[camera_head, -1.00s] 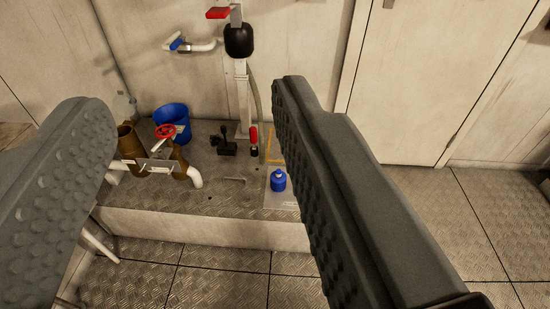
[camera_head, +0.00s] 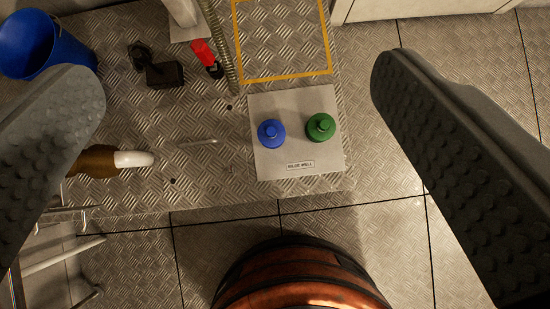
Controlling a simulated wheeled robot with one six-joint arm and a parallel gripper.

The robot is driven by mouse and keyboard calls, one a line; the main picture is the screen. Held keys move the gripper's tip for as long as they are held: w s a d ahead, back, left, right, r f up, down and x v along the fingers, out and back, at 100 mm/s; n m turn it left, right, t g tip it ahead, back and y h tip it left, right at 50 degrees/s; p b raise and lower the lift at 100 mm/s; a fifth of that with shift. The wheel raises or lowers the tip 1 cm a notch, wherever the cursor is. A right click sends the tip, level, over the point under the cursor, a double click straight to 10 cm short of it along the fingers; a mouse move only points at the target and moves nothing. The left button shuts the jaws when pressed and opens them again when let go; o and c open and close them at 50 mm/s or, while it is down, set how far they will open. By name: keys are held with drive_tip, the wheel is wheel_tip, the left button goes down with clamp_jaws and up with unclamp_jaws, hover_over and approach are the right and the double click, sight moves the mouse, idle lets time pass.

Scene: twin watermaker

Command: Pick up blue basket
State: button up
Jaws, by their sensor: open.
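The blue basket (camera_head: 38,45) looks like a round blue bucket and stands on the metal platform at the upper left. Its left side is cut by the picture's edge, and my left finger hides a bit of its lower right. My gripper (camera_head: 240,85) is open, with its two dark, studded fingers wide apart and nothing between them up close. The left finger overlaps the bucket in the picture but appears well above it; I see no contact.
A yellow-outlined square (camera_head: 283,40) lies behind. A copper-coloured round object (camera_head: 300,275) is at the bottom.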

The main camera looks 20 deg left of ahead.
drive_tip(key=w+f+g, duration=0.2)
drive_tip(key=w+f, duration=0.1)
drive_tip(key=f, duration=0.6)
drive_tip(key=w+f+g, duration=0.3)
drive_tip(key=f, duration=0.6)
drive_tip(key=m+g, duration=0.1)
drive_tip(key=g, duration=0.3)
approach(271, 134)
wheel_tip(271, 134, down, 9)
drive_tip(key=shift+w+r, duration=0.1)
drive_tip(key=shift+w, duration=0.05)
drive_tip(key=shift+w+f, duration=0.15)
drive_tip(key=shift+f, duration=1.25)
drive_tip(key=shift+w+f, duration=0.15)
drive_tip(key=shift+f, duration=1.25)
drive_tip(key=c, duration=1.1)
drive_tip(key=shift+r, duration=0.15)
wheel_tip(271, 134, up, 10)
drive_tip(key=shift+f, duration=0.1)
